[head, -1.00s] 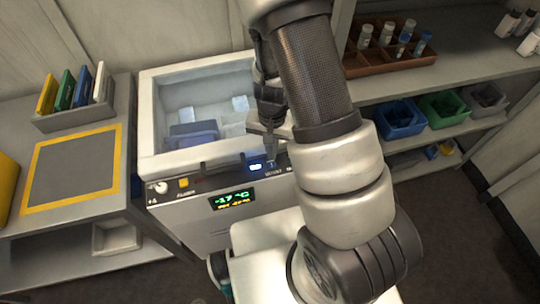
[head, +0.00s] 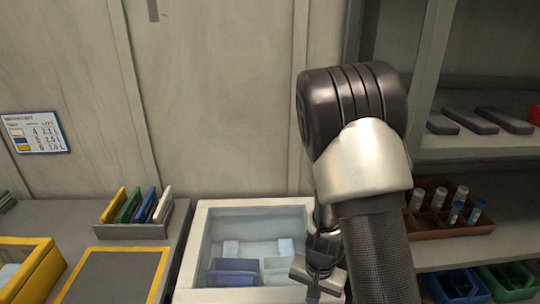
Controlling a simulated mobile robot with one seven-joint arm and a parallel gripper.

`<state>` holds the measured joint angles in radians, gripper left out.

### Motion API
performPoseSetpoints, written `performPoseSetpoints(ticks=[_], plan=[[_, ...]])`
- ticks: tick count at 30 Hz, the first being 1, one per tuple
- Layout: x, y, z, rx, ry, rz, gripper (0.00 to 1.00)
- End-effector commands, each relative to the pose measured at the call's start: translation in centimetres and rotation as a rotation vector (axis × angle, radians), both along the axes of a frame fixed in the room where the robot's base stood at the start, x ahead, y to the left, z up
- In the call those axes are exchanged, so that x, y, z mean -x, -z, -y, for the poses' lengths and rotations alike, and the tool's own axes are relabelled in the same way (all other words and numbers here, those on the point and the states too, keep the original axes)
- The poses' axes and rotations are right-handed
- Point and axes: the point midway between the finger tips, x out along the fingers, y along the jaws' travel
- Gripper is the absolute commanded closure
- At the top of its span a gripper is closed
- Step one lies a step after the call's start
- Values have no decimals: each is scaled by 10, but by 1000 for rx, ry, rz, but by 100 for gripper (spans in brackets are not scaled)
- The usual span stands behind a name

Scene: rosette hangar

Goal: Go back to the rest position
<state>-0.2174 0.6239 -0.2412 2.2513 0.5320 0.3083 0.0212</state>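My gripper (head: 317,285) hangs at the lower centre of the head view, below my dark wrist. It shows in front of the right part of the open white freezer box (head: 203,240). Its fingers are small and partly turned away, so I cannot tell whether they are open or shut. I see nothing clearly held between them. My arm is bent, with its dark joint high against the wall. The freezer's front panel is out of view.
Left is a bench with a coloured-plate rack (head: 135,230), a yellow-edged mat (head: 112,278) and a yellow bin (head: 40,262). Right are shelves with a brown vial rack (head: 462,229) and blue (head: 455,284) and green bins (head: 510,280).

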Motion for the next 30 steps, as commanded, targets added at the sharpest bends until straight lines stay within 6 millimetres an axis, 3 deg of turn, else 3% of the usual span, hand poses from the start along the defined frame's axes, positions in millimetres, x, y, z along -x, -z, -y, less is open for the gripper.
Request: performPoseSetpoints(ticks=[4,8,12,18,24,30], plan=[[-12,-62,-16,-62,-61,76,100],[-9,-134,-27,-106,-152,159,100],[8,-204,-30,-110,-257,247,100],[53,-284,-21,-38,-391,366,100],[98,-328,-5,78,-470,445,100],[119,-341,4,140,-495,471,100]])
